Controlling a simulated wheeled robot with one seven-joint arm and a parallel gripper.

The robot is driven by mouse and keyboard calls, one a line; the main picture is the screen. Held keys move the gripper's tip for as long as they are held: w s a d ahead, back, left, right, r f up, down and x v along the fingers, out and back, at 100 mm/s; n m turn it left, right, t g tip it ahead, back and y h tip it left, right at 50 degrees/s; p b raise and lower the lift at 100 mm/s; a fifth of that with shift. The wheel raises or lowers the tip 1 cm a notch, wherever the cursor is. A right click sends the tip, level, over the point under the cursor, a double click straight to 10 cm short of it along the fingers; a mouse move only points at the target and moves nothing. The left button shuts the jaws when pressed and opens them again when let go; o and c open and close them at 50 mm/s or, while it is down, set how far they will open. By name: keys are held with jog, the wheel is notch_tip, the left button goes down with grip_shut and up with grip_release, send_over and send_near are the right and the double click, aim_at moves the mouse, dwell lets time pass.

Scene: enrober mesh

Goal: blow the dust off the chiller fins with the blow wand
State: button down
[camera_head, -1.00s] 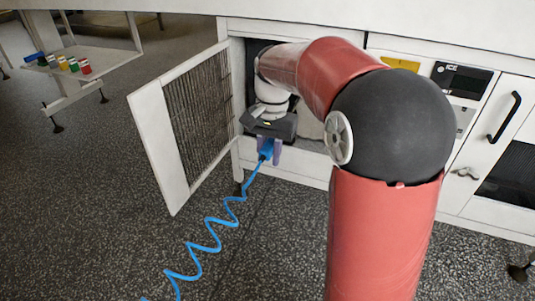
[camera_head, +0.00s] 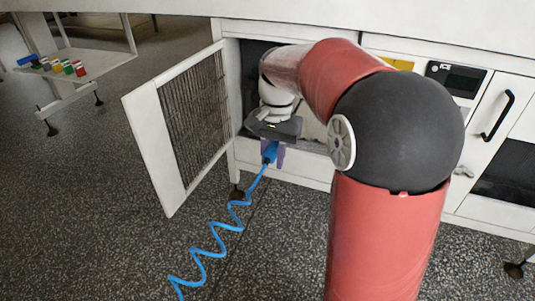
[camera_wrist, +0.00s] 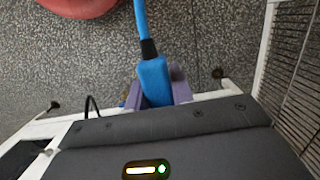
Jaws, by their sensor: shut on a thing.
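My gripper (camera_head: 273,156) is shut on the blue blow wand (camera_head: 270,151) at the open compartment of the white machine. In the wrist view the wand's blue body (camera_wrist: 154,80) sits between the purple fingers, and its hose runs up out of the picture. A coiled blue hose (camera_head: 212,252) hangs from the wand down to the floor. The wand's nozzle is hidden. The chiller fins cannot be made out; my arm covers much of the compartment (camera_head: 254,62).
A white-framed door (camera_head: 160,150) with a dark grille stands open at the left of the compartment. A panel with a dark display (camera_head: 458,78) and a black handle (camera_head: 498,116) are at the right. A low white table (camera_head: 98,64) with several coloured items stands far left.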

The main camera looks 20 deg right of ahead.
jog(key=s+d, duration=0.5)
jog(key=d, duration=0.2)
dwell(1.1)
jog(key=shift+s+a, duration=0.1)
jog(key=shift+a, duration=0.05)
dwell(0.5)
